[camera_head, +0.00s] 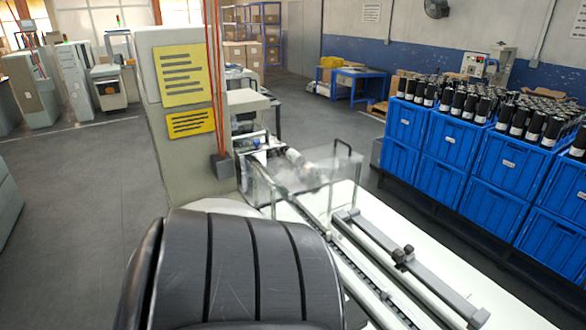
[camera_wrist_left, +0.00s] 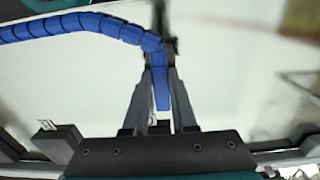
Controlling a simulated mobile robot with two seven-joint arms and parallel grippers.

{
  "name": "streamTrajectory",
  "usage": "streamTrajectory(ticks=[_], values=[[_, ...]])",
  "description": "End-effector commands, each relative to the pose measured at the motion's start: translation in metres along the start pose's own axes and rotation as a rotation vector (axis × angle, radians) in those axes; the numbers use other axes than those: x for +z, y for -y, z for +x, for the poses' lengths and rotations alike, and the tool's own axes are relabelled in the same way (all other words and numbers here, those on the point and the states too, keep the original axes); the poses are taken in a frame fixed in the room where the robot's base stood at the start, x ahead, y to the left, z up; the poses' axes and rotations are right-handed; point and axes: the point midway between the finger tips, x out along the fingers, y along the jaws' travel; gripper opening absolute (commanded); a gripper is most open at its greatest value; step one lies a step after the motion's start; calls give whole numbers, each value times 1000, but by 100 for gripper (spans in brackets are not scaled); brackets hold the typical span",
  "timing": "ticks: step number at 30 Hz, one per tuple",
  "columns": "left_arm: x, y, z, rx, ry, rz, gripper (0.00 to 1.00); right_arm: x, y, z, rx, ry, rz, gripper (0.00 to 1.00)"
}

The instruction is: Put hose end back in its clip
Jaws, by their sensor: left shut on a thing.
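A blue segmented hose (camera_wrist_left: 85,20) runs across the top left of the left wrist view and bends down at the middle. Its end lies between the fingers of my left gripper (camera_wrist_left: 160,78), which is shut on it. A narrow dark upright part (camera_wrist_left: 159,18) stands just beyond the fingertips; I cannot tell whether it is the clip. The hose and my left gripper are not visible in the head view. My right gripper is in neither view.
In the head view, the wrapper has a tall cabinet (camera_head: 180,150) with yellow signs, a clear guard (camera_head: 325,175) and a long rail (camera_head: 395,265). Red cables hang to a grey box (camera_head: 222,165). Blue crates (camera_head: 450,140) with black bottles stand right. Open floor (camera_head: 80,210) lies left.

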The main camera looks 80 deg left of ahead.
Motion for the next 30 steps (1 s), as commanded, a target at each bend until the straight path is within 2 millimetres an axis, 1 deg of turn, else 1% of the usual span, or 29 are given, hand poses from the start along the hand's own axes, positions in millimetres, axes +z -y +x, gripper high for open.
streamTrajectory(ticks=[2, 3, 12, 19, 23, 26, 30], values=[[0, 0, 2, 0, 0, 0, 0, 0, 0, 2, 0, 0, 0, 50], [0, 0, 2, 0, -1, 0, 27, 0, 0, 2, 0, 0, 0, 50], [0, 0, 2, 0, 0, 0, 60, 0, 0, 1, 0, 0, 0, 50], [0, 0, 1, -1, 0, 1, 60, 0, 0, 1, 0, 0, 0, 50], [0, 1, -6, -2, 0, 2, 60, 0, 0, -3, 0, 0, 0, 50], [0, 1, -20, -3, 1, 3, 60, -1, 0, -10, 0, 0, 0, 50], [1, 2, -50, -3, 2, 6, 60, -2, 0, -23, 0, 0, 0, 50]])
